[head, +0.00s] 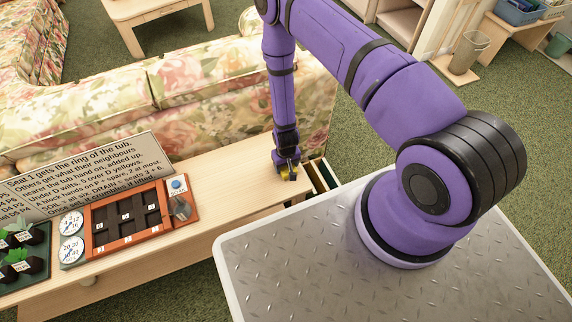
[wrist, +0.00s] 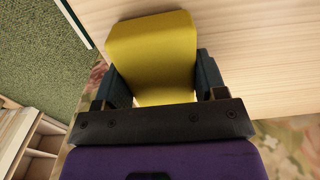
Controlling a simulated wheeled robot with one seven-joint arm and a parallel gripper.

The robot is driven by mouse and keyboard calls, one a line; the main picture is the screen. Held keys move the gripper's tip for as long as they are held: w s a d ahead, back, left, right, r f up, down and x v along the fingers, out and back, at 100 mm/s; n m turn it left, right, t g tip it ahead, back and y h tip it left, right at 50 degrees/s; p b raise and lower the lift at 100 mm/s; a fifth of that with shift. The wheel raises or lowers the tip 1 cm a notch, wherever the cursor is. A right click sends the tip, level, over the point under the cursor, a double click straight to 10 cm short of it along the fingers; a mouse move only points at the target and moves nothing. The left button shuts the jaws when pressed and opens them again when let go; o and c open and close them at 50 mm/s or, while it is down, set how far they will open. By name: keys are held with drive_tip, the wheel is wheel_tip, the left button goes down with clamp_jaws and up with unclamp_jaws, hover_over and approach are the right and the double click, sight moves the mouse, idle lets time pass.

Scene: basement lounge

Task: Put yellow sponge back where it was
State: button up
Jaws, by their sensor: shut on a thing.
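The yellow sponge (wrist: 152,50) is between the two dark fingers of my gripper (wrist: 165,85) in the wrist view. The fingers are shut on its sides. In the head view my gripper (head: 287,172) points down at the right end of the wooden table, and only a small part of the sponge (head: 289,176) shows below it. I cannot tell whether the sponge touches the table top.
The long wooden table (head: 222,195) carries an orange-framed board (head: 128,222), round dials (head: 72,222), a sign (head: 90,180) and a plant tray (head: 22,262). A dark green open drawer or box (head: 322,175) is at its right end. A floral sofa (head: 200,95) stands behind.

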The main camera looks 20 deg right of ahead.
drive_tip(key=o, duration=0.9)
drive_tip(key=shift+f, duration=0.1)
wheel_tip(320, 180, up, 12)
idle(0.3)
